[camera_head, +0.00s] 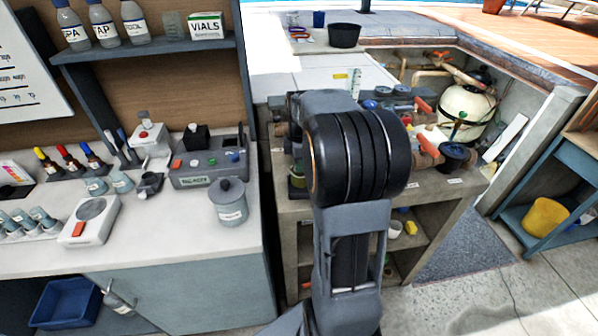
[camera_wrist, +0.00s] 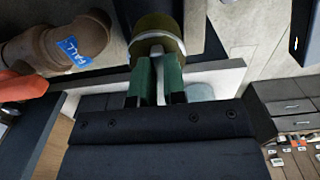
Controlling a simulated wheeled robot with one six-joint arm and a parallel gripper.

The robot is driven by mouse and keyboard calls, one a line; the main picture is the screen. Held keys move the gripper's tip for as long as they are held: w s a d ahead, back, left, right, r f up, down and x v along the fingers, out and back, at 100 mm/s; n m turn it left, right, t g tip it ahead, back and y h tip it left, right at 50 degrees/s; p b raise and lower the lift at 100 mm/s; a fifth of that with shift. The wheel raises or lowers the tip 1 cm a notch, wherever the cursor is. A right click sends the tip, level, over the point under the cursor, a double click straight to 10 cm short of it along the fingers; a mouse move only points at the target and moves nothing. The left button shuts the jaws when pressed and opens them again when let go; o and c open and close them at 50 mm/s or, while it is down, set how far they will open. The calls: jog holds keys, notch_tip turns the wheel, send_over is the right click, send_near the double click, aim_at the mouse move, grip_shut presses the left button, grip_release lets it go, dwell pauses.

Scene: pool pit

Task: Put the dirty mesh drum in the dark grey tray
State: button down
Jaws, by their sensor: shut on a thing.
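In the wrist view my gripper (camera_wrist: 158,88) has its green fingers close together on the narrow pale neck of an olive-brown drum (camera_wrist: 158,28). In the head view my arm covers the gripper.
A brown pipe (camera_wrist: 62,45) with a blue label and an orange handle (camera_wrist: 22,85) are left of the gripper. The head view shows a crowded left counter (camera_head: 150,225), a cream tank (camera_head: 466,110), a black tub (camera_head: 344,35) and a yellow bucket (camera_head: 545,217).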

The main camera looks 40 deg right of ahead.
jog(key=shift+w+a+f, duration=0.1)
jog(key=shift+w+f, duration=0.1)
jog(key=shift+f, duration=0.8)
jog(key=shift+w+a+f, duration=0.1)
jog(key=shift+w+f, duration=0.05)
jog(key=shift+f, duration=0.8)
jog(key=shift+f, duration=0.15)
jog(key=c, duration=1.2)
grip_release()
